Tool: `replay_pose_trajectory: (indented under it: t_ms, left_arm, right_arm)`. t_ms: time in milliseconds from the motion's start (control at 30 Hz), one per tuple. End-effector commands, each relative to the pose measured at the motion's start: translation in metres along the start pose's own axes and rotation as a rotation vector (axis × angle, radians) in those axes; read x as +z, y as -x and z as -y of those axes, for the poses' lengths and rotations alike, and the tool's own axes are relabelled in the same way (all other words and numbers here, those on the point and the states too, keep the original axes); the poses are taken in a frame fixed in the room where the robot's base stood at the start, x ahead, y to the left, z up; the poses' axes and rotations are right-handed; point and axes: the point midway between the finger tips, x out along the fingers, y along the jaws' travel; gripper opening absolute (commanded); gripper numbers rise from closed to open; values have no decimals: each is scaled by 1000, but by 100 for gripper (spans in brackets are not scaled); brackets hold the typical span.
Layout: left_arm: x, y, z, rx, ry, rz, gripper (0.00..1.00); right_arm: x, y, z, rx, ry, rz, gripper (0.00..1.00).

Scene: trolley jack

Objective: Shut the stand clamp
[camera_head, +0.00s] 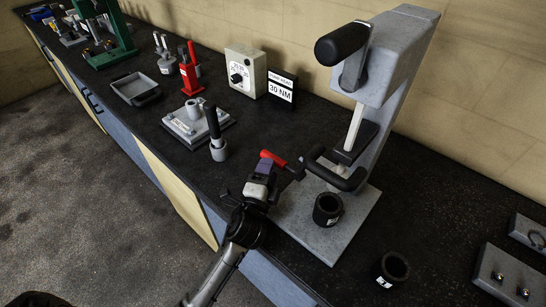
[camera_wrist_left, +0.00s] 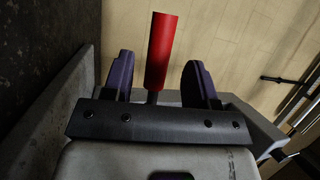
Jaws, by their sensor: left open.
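A red handle (camera_head: 272,157), which looks like the clamp lever, shows beside the grey stand (camera_head: 395,95). In the left wrist view the red handle (camera_wrist_left: 162,50) stands upright on a thin dark stem, in the space between my two purple fingers. My left gripper (camera_head: 265,167) is open around or just beside the handle, with a gap visible on both sides in the wrist view. I cannot tell whether it touches. Where the handle joins the stand is partly hidden by my gripper. My right gripper is in neither view.
A black sleeve (camera_head: 327,209) sits on the stand's base plate (camera_head: 345,235); another black sleeve (camera_head: 391,269) stands on the bench to the right. A grey post with a black handle (camera_head: 214,125), a fixture plate (camera_head: 185,131) and a 30 NM sign (camera_head: 281,86) lie left.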

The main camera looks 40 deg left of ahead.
Motion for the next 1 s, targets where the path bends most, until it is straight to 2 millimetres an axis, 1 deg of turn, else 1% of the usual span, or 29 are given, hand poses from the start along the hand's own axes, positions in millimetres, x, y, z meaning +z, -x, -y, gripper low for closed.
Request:
replay_pose_trajectory:
  t_ms: [33, 100, 300, 500, 767, 833, 1000]
  left_arm:
    - [0, -9, 0, -1, -1, 0, 53]
    - [0, -18, 1, -1, 0, 0, 53]
    - [0, -38, 0, 0, 1, 0, 53]
    - [0, -45, 0, 1, 1, 0, 53]
    - [0, -46, 0, 1, 1, 0, 53]
    - [0, -46, 0, 1, 1, 0, 49]
    - [0, -46, 0, 1, 1, 0, 33]
  right_arm:
    - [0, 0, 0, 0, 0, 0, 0]
    - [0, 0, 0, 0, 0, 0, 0]
    - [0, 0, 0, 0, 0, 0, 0]
    - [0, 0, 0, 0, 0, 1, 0]
    - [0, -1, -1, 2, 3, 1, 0]
    - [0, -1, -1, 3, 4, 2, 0]
    - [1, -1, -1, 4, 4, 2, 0]
